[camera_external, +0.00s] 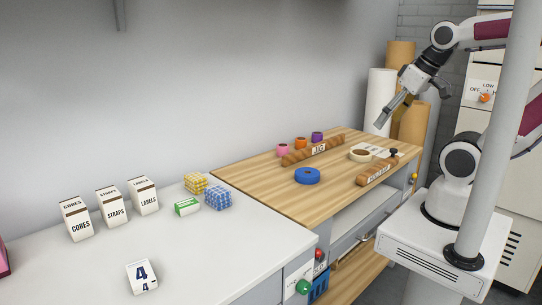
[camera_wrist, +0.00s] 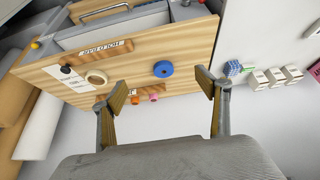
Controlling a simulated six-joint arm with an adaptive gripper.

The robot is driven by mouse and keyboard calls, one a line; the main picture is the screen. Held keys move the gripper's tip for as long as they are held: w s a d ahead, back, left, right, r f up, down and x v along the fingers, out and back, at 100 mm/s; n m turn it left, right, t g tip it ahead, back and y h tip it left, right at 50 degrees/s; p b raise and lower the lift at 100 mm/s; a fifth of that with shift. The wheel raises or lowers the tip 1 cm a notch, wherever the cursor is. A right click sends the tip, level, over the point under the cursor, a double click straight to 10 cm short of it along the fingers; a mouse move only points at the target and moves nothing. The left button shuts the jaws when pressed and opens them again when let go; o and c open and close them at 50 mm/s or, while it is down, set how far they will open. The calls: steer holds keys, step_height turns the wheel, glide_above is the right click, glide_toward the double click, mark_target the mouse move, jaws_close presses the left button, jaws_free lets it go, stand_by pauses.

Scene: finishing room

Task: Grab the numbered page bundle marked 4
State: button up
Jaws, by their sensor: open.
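The page bundle marked 4 (camera_external: 142,277) is a white block with a dark 4 on its top and on its front side. It lies on the front part of the white table at the lower left in the external view. I do not make it out in the wrist view. My gripper (camera_external: 378,125) is open and empty, high over the far end of the wooden bench, far to the right of the bundle. In the wrist view its two fingers (camera_wrist: 154,100) are spread wide, with the bench beyond them.
Boxes marked CORES (camera_external: 76,220), STRAPS (camera_external: 112,207) and LABELS (camera_external: 144,196) stand behind the bundle. Yellow (camera_external: 195,183), green (camera_external: 187,207) and blue (camera_external: 218,197) packs lie to their right. The wooden bench (camera_external: 250,176) holds tape rolls and wooden bars. A grey post (camera_external: 500,130) stands before my arm.

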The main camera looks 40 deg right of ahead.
steer(key=w+a+f+m+g+y, duration=0.1)
steer(key=w+a+m+g+y, duration=0.25)
steer(key=a, duration=0.95)
steer(key=w+a+f+m+y, duration=0.15)
steer(key=w+a+y, duration=0.4)
steer(key=a, duration=0.75)
steer(key=w+a+m+g+y, duration=0.25)
steer(key=w+a, duration=0.45)
steer(key=a, duration=0.6)
steer(key=w+a+f+m+t+y, duration=0.1)
steer(key=w+a+f+m, duration=0.15)
steer(key=a+f, duration=0.35)
steer(key=w+a+f+m+y, duration=0.15)
steer(key=a+f+m, duration=0.25)
steer(key=a, duration=0.4)
steer(key=m+t, duration=0.2)
steer(key=m, duration=0.4)
glide_toward(142, 276)
steer(key=shift+w+a+f+h, duration=0.15)
steer(key=shift+w+a, duration=0.15)
steer(key=shift+w, duration=0.25)
steer(key=shift+w+a+f+h, duration=0.15)
steer(key=shift+w+a, duration=0.1)
steer(key=shift+w, duration=0.3)
steer(key=shift+a+f, duration=0.2)
steer(key=shift+f, duration=0.2)
steer(key=shift+a, duration=0.1)
